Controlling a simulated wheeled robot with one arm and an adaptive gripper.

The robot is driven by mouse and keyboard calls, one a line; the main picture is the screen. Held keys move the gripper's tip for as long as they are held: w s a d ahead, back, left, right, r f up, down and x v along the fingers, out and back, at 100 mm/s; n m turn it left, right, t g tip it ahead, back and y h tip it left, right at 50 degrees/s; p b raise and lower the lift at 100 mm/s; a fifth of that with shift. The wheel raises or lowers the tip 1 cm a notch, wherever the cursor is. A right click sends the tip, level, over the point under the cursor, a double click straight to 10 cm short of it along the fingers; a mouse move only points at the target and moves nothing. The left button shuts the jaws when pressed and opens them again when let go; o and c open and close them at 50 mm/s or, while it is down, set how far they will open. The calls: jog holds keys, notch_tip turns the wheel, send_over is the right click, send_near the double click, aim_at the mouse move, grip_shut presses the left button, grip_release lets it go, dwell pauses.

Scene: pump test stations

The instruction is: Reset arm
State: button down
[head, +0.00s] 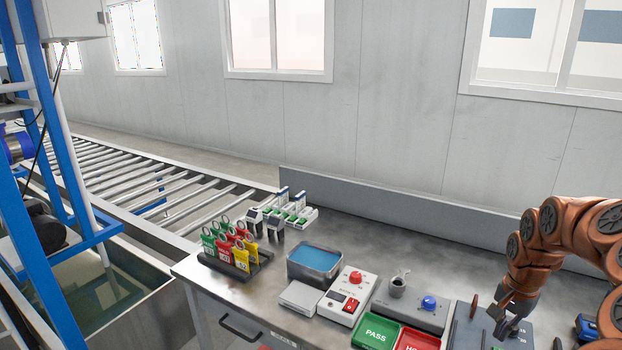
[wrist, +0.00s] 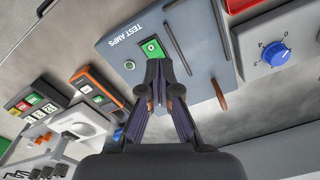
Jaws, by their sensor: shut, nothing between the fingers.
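My arm (head: 560,230) is orange-brown and bends down over the right end of the workbench in the head view. My gripper (head: 508,322) is shut and empty, its tips over a grey-blue panel (head: 465,335). In the wrist view my gripper (wrist: 163,75) points at the same panel, marked TEST AMPS (wrist: 148,35). The closed tips are close to a green rocker switch marked 0 (wrist: 152,48). I cannot tell whether they touch it.
Left of the panel are a blue-knob box (head: 428,303), green PASS tray (head: 376,332), red tray (head: 418,340), red-knob box (head: 347,297), blue-filled metal tray (head: 315,262) and coloured tags (head: 232,248). A roller conveyor (head: 160,190) lies beyond. An orange-framed device (wrist: 97,93) is left in the wrist view.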

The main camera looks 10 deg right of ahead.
jog(key=s+a+r+n, duration=0.3)
jog(key=a+r+n, duration=0.1)
jog(key=a, duration=0.6)
jog(key=s+a+r+n, duration=0.2)
jog(key=a+r+n, duration=0.1)
jog(key=a, duration=0.7)
jog(key=s+a+n+g, duration=0.1)
jog(key=s+a+n, duration=0.2)
jog(key=s, duration=0.6)
jog(key=s+a+f+n+g, duration=0.1)
jog(key=s+a+n, duration=0.1)
jog(key=s+a, duration=0.5)
jog(key=s, duration=0.3)
jog(key=shift+a+n, duration=0.25)
jog(key=shift+n, duration=0.15)
jog(key=shift+s+d, duration=0.1)
